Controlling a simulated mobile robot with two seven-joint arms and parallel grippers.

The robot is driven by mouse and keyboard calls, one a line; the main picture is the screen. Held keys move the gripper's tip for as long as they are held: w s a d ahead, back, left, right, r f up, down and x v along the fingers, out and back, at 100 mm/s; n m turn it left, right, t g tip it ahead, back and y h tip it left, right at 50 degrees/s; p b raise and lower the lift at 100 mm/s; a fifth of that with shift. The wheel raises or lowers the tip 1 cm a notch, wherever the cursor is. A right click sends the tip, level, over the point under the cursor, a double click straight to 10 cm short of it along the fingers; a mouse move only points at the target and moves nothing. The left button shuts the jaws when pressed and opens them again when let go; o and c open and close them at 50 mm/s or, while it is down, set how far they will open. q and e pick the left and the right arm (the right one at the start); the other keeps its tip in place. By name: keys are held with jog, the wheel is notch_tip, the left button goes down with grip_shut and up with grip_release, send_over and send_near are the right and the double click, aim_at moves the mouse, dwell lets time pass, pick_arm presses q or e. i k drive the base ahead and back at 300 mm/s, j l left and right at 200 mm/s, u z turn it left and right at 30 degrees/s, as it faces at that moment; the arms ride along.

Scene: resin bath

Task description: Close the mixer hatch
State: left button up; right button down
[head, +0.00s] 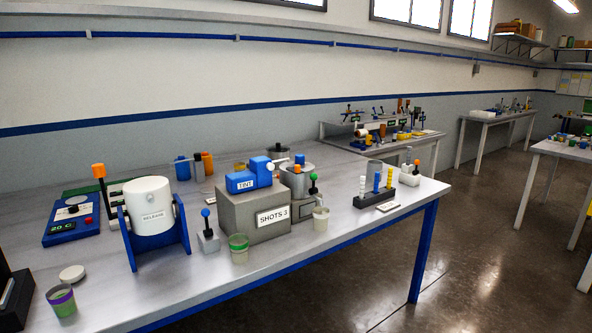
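I see nothing labelled as a mixer, and I cannot make out a hatch or whether one is open. A white drum (150,204) with a label that seems to read RELEASE sits in a blue cradle (126,240) at the left of the table. A grey metal pot (297,176) stands right of centre, partly hidden behind a grey box (240,213) labelled SHOTS 3. A blue block (240,182) labelled TINT sits on that box. Neither of my grippers is in view.
A blue panel (72,224) with a green display stands left of the drum. Cups (239,249) stand along the front edge of the table (400,215). A dark rack (375,199) with coloured sticks stands at right.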

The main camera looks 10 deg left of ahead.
aim_at(296, 169)
jog(key=i+u, duration=0.1)
jog(key=i, duration=0.25)
jog(key=i+l+u, duration=0.4)
jog(key=i+l, duration=0.25)
jog(key=i, duration=0.15)
jog(key=i+l+u, duration=0.1)
jog(key=l, duration=0.25)
jog(key=i+l+u, duration=0.1)
jog(key=l, duration=0.25)
jog(key=i+l+u, duration=0.1)
jog(key=l, duration=0.25)
jog(key=i+l+u, duration=0.1)
jog(key=l, duration=0.25)
jog(key=i+l+u, duration=0.1)
jog(key=l, duration=0.3)
jog(key=i, duration=0.1)
